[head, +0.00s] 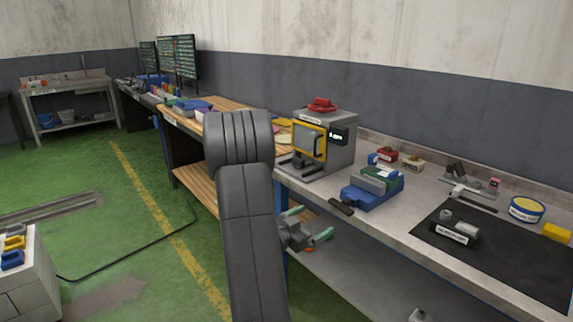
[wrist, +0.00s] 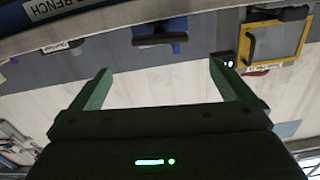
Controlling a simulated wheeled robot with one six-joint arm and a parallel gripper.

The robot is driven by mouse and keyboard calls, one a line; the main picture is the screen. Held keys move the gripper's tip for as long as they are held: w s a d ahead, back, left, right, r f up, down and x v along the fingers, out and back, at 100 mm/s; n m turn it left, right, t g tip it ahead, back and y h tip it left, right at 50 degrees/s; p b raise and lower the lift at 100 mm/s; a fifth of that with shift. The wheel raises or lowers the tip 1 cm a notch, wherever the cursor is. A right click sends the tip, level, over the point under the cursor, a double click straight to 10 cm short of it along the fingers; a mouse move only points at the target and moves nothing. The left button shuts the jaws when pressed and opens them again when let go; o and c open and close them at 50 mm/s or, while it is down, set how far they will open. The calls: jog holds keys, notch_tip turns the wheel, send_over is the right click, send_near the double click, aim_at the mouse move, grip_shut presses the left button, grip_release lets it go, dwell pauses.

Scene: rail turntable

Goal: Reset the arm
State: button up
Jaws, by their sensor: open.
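My gripper (head: 317,221) is in front of the long bench, beside its front edge and below the level of the top. Its two green fingers stand apart with nothing between them. In the wrist view the open fingers (wrist: 160,72) spread wide against a pale wall, with bench items beyond them. My dark arm crosses the middle of the head view and hides part of the bench behind it.
The bench top (head: 318,192) holds a grey machine with a yellow-framed window (head: 309,143), a blue vise-like fixture (head: 372,190) and a black mat (head: 500,258). A lower shelf (head: 350,275) lies under it. Open green floor (head: 80,190) spreads left; a cable (head: 135,258) crosses it.

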aim_at(338, 207)
jog(key=p+x, duration=0.1)
jog(key=x, duration=1)
jog(key=shift+w+d, duration=0.15)
jog(key=shift+d, duration=0.1)
jog(key=shift+f+b, duration=0.15)
jog(key=shift+b, duration=0.15)
jog(key=shift+a+m, duration=0.1)
jog(key=shift+m, duration=0.5)
jog(key=shift+r, duration=0.2)
